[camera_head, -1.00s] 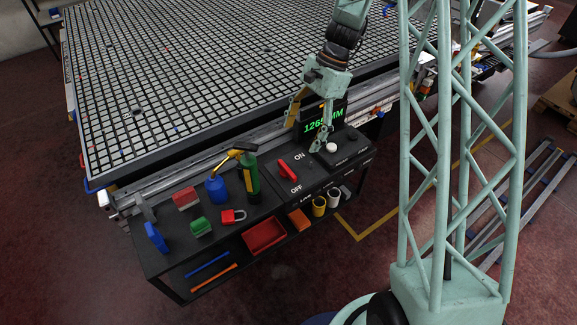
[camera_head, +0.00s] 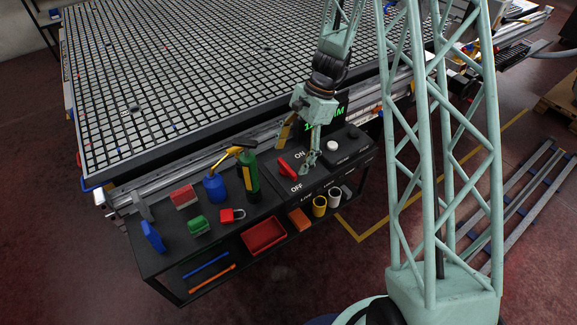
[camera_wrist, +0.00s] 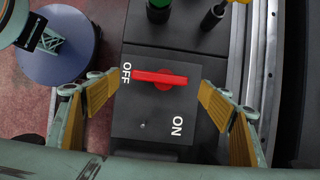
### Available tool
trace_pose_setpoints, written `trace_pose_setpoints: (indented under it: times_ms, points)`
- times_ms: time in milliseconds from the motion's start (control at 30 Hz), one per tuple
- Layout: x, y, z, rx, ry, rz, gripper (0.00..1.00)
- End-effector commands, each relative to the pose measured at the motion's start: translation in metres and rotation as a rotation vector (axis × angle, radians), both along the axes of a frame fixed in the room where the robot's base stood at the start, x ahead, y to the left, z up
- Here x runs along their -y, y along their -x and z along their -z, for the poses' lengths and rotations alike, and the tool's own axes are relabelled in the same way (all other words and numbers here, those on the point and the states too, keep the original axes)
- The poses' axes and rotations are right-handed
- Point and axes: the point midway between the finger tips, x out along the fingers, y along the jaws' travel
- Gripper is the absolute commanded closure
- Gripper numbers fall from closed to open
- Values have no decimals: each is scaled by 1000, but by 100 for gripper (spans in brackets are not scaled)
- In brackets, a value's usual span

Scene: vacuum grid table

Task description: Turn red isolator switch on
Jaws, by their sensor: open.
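The red isolator switch (camera_head: 288,167) sits on a black panel of the bench, with ON printed above it and OFF below it in the head view. In the wrist view the red handle (camera_wrist: 160,77) lies crosswise, its left end close to the OFF label (camera_wrist: 126,73); the ON label (camera_wrist: 178,126) is lower right. My gripper (camera_head: 296,158) is open over the switch. In the wrist view its two padded fingers (camera_wrist: 164,100) stand apart on either side of the handle, with visible gaps.
A white round knob (camera_head: 332,145) and a green-digit display (camera_head: 326,118) are right of the switch. A green bottle (camera_head: 249,174), blue container (camera_head: 215,188) and red padlock (camera_head: 231,215) stand to its left. The grid table (camera_head: 200,75) lies behind.

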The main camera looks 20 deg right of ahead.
Motion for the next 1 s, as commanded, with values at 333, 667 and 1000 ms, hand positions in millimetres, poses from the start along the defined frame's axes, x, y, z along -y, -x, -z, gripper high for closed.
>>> trace_pose_setpoints:
  times_ms: [333,667,1000]
  points:
    - [-12,4,30,0,0,0,27]
    - [-13,4,34,0,0,0,27]
    - [-13,4,34,0,1,0,47]
